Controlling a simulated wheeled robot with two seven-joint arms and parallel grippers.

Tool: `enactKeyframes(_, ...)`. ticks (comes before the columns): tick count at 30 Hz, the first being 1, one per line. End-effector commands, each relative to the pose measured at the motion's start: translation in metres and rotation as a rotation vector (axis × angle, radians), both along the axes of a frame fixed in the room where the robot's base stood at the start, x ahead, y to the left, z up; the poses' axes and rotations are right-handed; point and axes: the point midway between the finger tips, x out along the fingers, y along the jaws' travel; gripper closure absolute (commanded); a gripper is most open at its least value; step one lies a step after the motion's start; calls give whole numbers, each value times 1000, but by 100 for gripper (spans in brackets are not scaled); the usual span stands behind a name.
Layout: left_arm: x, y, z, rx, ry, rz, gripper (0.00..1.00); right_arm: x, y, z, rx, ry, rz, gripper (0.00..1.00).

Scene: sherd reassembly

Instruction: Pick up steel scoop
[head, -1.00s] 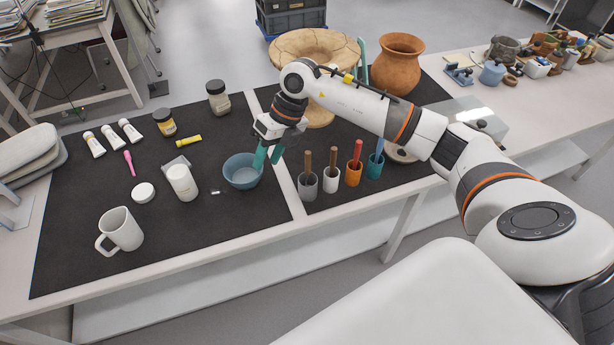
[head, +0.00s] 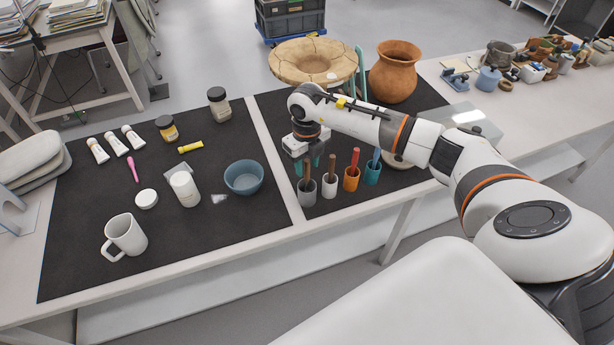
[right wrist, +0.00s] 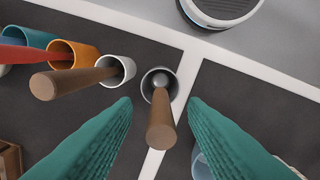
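A brown wooden handle (head: 307,172) stands up out of a dark grey metallic cup (head: 307,194) at the left end of a row of cups. I take it for the steel scoop, though its lower end is mostly hidden in the cup. In the right wrist view the handle (right wrist: 161,125) rises toward the camera from the grey cup (right wrist: 172,83). My right gripper (right wrist: 160,104) is open, its teal fingers on either side of the handle with gaps. In the head view the gripper (head: 309,164) is above the grey cup. My left gripper is out of view.
Close beside it stand a white cup (head: 329,188), an orange cup (head: 351,182) and a teal cup (head: 373,174), each holding a handled tool. A blue bowl (head: 244,178) is to the left. A cracked pottery vessel (head: 290,75) and a brown pot (head: 395,75) stand behind.

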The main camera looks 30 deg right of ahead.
Motion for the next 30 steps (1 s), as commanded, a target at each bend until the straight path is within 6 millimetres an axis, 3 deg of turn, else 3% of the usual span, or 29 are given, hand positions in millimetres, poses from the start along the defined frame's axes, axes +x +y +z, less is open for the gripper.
enactKeyframes(1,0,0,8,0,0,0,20,-1,1,-5,1,6,-2,61)
enactKeyframes(6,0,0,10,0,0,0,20,0,1,-26,1,2,-1,61)
enactKeyframes(14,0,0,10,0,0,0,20,1,1,-30,0,0,0,61)
enactKeyframes(21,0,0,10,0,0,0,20,1,1,-29,0,0,0,98)
enactKeyframes(30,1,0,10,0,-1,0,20,1,1,-28,0,-1,0,100)
